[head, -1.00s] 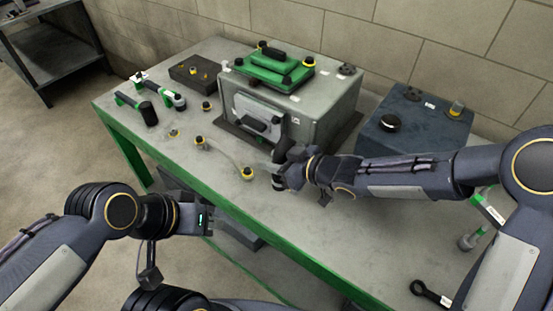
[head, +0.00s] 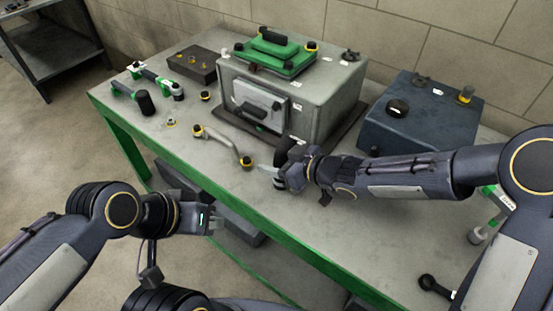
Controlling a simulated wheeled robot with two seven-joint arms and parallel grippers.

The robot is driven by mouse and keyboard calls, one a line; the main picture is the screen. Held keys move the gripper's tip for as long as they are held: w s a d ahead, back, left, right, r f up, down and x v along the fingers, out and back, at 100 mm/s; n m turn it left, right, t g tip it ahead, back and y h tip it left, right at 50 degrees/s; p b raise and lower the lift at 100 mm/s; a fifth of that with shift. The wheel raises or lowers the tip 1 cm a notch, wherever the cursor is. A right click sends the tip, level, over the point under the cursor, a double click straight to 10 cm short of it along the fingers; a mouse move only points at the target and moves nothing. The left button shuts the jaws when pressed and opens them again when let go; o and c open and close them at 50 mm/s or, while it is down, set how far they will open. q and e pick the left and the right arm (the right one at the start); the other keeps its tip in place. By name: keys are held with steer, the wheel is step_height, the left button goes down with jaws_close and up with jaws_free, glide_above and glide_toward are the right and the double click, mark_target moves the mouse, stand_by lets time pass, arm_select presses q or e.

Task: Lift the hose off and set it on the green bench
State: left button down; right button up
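The hose (head: 291,149) is a short black curved piece in front of the right end of the grey engine block (head: 320,110). My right gripper (head: 276,174) reaches in from the right and is closed around the hose. The hose shows above and below the fingers, and the gripper hides its middle. It looks apart from the block's face; whether its lower end touches the bench is unclear. The green bench (head: 330,232) has a grey top and green edges. My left gripper (head: 214,218) is off the bench's front edge, holding nothing visible; its finger gap is unclear.
A bent metal pipe with yellow ends (head: 225,144) lies left of my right gripper. Green-handled tools (head: 135,98) and a dark block (head: 192,66) are at the left. A blue-grey box (head: 420,120) stands at the right. The bench front, right of centre, is clear.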

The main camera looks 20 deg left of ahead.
steer(key=p+v, duration=0.1)
steer(key=v, duration=0.6)
steer(key=shift+s+d+r, duration=0.15)
steer(key=shift+d+r, duration=0.05)
steer(key=shift+d, duration=0.15)
steer(key=d+r+m+t+h, duration=0.2)
steer(key=d+m+h, duration=0.2)
steer(key=d, duration=0.7)
steer(key=d+r+m+t+h, duration=0.3)
steer(key=d+m+h, duration=0.15)
steer(key=d, duration=0.65)
steer(key=s+d+m+g+h, duration=0.2)
steer(key=s+d+m+h, duration=0.15)
steer(key=s+d, duration=0.35)
steer(key=s+m+g+y, duration=0.1)
steer(key=s+m+y, duration=0.1)
steer(key=s, duration=1)
steer(key=shift+f+m+g+y, duration=0.3)
steer(key=shift+f+m+g, duration=0.1)
steer(key=shift+m, duration=0.3)
steer(key=shift+s, duration=0.1)
